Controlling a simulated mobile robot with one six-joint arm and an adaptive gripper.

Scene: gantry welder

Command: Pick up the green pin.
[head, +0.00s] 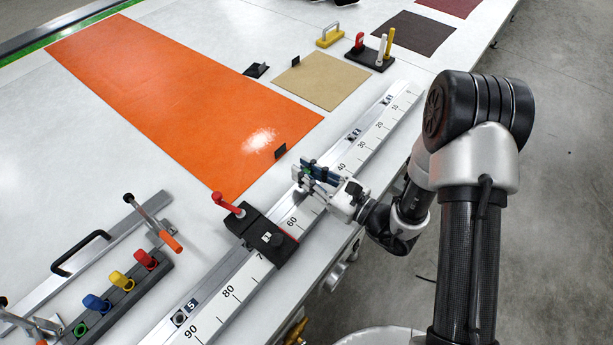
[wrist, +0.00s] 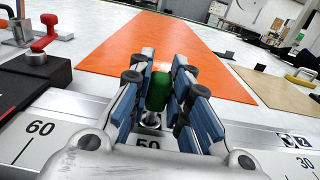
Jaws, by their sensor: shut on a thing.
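The green pin (wrist: 158,93) is between the blue-padded fingers of my gripper (wrist: 160,88) in the wrist view. The gripper is shut on its green head, and a silvery part shows just below. In the head view, my gripper (head: 316,178) is over the scaled rail, between the 40 and 60 marks, and only a speck of the green pin (head: 306,169) shows.
A black carriage (head: 262,237) with a red handle sits on the rail (head: 222,299) close left of my gripper. A dark rack (head: 112,303) holds blue, yellow and red pins beside a green-ringed spot. An orange sheet (head: 190,100) lies flat behind the rail.

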